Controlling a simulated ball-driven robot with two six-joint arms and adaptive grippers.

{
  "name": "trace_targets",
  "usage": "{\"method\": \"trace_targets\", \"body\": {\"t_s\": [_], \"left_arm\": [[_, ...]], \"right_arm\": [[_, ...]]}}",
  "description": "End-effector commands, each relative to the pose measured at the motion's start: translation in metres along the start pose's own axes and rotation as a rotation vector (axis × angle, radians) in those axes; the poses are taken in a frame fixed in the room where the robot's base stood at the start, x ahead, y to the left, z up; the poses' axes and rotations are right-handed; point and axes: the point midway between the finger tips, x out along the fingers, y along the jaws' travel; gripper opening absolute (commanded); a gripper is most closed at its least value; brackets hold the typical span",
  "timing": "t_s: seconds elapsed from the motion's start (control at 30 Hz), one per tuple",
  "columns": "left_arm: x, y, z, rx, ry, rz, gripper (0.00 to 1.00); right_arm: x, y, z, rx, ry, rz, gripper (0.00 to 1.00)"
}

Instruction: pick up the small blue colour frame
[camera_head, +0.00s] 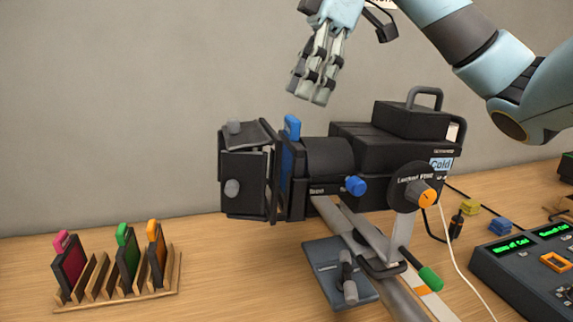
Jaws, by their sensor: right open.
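The small blue colour frame (287,168) sits upright in the front slot of the black stage light (402,155), behind its barn doors. Its blue handle tab (292,127) sticks up above the light's body. My right gripper (309,97) is open and empty, pointing down above the tab and a little to its right, apart from it. My left gripper is not in view.
A wooden rack (120,300) at the left holds pink (68,265), green (126,252) and orange (156,252) frames, with empty slots between. A fader console (530,275) stands at the right. A blue knob (355,186) juts from the light. Bare table lies between rack and light.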

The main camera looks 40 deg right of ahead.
Motion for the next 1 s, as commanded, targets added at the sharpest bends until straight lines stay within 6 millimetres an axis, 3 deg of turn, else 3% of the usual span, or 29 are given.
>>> {"method": "trace_targets", "body": {"t_s": [0.2, 0.3, 0.57, 0.9, 1.0], "left_arm": [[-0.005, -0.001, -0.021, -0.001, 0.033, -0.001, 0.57], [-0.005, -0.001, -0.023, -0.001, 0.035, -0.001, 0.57], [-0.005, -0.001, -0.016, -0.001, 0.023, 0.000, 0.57], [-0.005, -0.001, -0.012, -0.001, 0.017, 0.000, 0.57], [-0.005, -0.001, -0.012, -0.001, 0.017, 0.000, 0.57]], "right_arm": [[0.034, -0.003, -0.003, -0.002, 0.001, -0.004, 0.67], [0.043, -0.003, -0.002, -0.001, 0.000, -0.002, 0.67], [0.046, -0.003, -0.002, -0.001, 0.000, 0.001, 0.67], [0.045, -0.003, -0.002, -0.001, 0.000, 0.001, 0.23], [0.045, -0.003, -0.002, -0.001, 0.000, 0.001, 0.14]]}}
